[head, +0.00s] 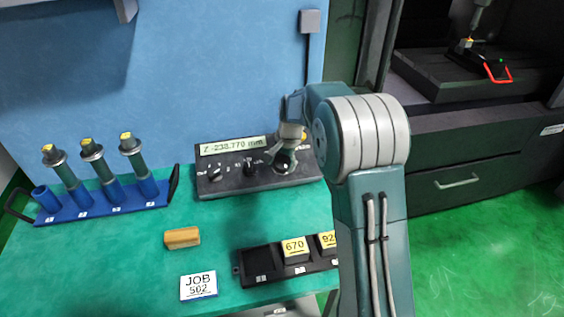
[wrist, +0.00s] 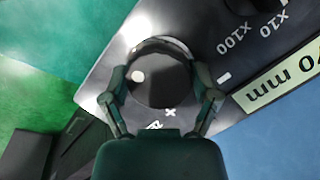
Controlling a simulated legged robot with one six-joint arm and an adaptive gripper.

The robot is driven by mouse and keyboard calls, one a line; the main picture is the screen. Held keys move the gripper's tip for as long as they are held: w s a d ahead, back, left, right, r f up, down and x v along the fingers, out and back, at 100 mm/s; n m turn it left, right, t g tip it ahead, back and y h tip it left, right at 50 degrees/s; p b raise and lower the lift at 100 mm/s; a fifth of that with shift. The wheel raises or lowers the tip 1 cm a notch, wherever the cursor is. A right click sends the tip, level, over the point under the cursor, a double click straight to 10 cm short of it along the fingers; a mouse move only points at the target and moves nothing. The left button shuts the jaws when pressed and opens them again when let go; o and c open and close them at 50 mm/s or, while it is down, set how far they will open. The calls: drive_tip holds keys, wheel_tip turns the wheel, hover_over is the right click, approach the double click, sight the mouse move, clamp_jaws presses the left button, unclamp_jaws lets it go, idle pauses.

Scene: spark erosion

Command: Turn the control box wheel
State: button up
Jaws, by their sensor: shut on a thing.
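The dark control box (head: 235,184) stands on the green bench against the blue wall. Its display (head: 232,145) reads about Z -238.770 mm. The round black control box wheel (wrist: 165,85) has a pale rim and a light spot on its left part in the wrist view. My gripper (wrist: 162,82) has one finger on each side of the wheel and is shut on it. In the head view my gripper (head: 285,158) is over the right end of the box and hides part of the wheel.
A blue rack (head: 130,203) with several capped tools stands at left. A wooden block (head: 182,238), a JOB 502 card (head: 198,285) and a black tray (head: 262,264) with yellow-labelled pieces lie in front. A dark machine (head: 440,88) is at right.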

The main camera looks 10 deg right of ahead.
drive_tip(key=n, duration=0.2)
drive_tip(key=n+h, duration=0.1)
drive_tip(key=n, duration=0.2)
drive_tip(key=shift+f+h, duration=0.1)
drive_tip(key=shift+h, duration=0.2)
drive_tip(key=n+h, duration=0.1)
drive_tip(key=n, duration=0.4)
drive_tip(key=shift+n, duration=0.3)
drive_tip(key=n, duration=0.2)
drive_tip(key=n+h, duration=0.1)
drive_tip(key=n, duration=0.2)
drive_tip(key=shift+s+t+h, duration=0.1)
drive_tip(key=shift+t+h, duration=0.2)
drive_tip(key=shift+t, duration=0.1)
drive_tip(key=shift+n+t+h, duration=0.3)
drive_tip(key=shift+n+t, duration=0.4)
drive_tip(key=shift+n, duration=1.9)
drive_tip(key=o, duration=1)
drive_tip(key=shift+f, duration=0.1)
